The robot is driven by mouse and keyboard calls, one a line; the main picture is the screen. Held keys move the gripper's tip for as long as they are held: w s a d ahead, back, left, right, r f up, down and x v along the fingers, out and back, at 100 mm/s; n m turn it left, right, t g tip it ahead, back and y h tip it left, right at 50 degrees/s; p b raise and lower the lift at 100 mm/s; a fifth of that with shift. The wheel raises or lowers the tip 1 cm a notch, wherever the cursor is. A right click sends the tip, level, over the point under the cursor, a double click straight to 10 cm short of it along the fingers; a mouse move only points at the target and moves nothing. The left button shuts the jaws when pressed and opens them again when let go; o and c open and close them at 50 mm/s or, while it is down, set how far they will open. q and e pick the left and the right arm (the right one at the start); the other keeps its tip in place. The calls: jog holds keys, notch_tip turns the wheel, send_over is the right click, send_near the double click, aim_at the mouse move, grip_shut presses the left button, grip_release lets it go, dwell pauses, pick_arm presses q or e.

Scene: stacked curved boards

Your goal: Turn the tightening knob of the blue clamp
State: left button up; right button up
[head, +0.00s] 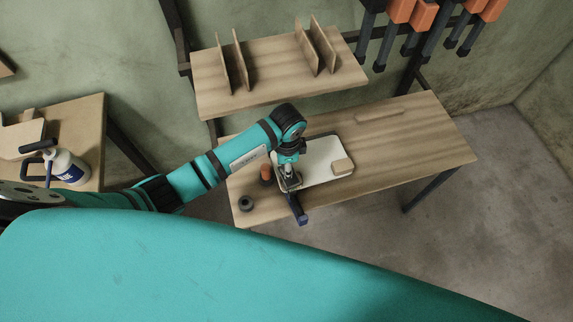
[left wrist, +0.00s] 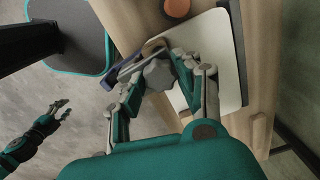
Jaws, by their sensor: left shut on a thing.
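The blue clamp (head: 299,216) sits at the front edge of the wooden workbench, by the white board. In the left wrist view its blue bar (left wrist: 121,70) runs beside my fingers. My left gripper (head: 291,183) is over the clamp, its fingers closed around the grey tightening knob (left wrist: 158,74). The gripper covers most of the clamp in the head view. My right gripper (left wrist: 62,108) shows only in the left wrist view, empty, with its fingers spread, away from the bench.
An orange-topped container (head: 266,172) and a dark round jar (head: 246,203) stand close left of the gripper. A shelf (head: 275,78) is above; orange clamps (head: 421,15) hang at right.

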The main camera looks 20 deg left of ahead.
pick_arm(q)
jog(key=shift+r+n+p, duration=0.15)
jog(key=shift+n+p, duration=0.3)
jog(key=shift+n, duration=0.25)
jog(key=shift+n+p, duration=0.35)
jog(key=shift+n, duration=0.65)
jog(key=o, duration=0.8)
notch_tip(320, 180, up, 6)
jog(key=p, duration=0.5)
jog(key=shift+s+p, duration=0.1)
jog(key=shift+p, duration=0.25)
